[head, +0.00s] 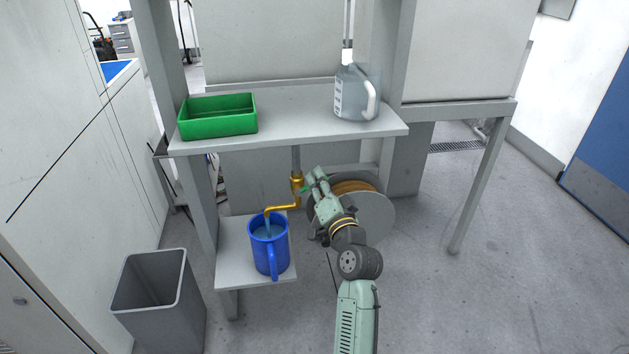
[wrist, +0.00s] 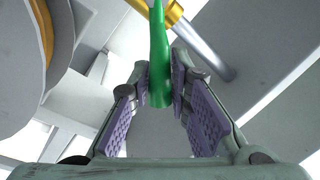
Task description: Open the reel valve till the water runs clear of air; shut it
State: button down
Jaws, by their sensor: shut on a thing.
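The brass valve (head: 296,184) with its bent spout (head: 279,208) hangs on a grey pipe under the shelf. Its green lever (wrist: 158,50) stands between the finger pads of my gripper (wrist: 166,88) in the wrist view, and the gripper is shut on it. In the head view my gripper (head: 312,182) reaches the valve from the right and hides most of the lever. A pale stream shows below the spout's mouth, over the blue jug (head: 266,262). Bluish water shows inside the jug; whether the stream carries air bubbles is too small to tell. The hose reel (head: 378,212) is behind my arm.
The jug stands on a low grey shelf (head: 230,265). On the upper shelf (head: 290,117) are a green bin (head: 218,127) and a clear jug with a white handle (head: 352,95). A grey waste bin (head: 160,310) stands at lower left. The floor at right is clear.

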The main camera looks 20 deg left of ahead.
jog(key=shift+w+d+f+m+t+h+p, duration=0.25)
jog(key=shift+f+m, duration=0.5)
jog(key=shift+m, duration=0.9)
jog(key=shift+w+d+f+m+t+h+p, duration=0.1)
jog(key=shift+d+f+m+t+h+p, duration=0.2)
jog(key=shift+f+m, duration=0.85)
jog(key=shift+w+d+f+m+t+h+p, duration=0.15)
jog(key=shift+f+m+t+h, duration=0.25)
jog(key=shift+m, duration=1.7)
jog(key=c, duration=1.5)
grip_release()
jog(key=shift+r, duration=0.1)
jog(key=shift+o, duration=0.2)
jog(key=shift+s, duration=0.1)
jog(key=v, duration=1.2)
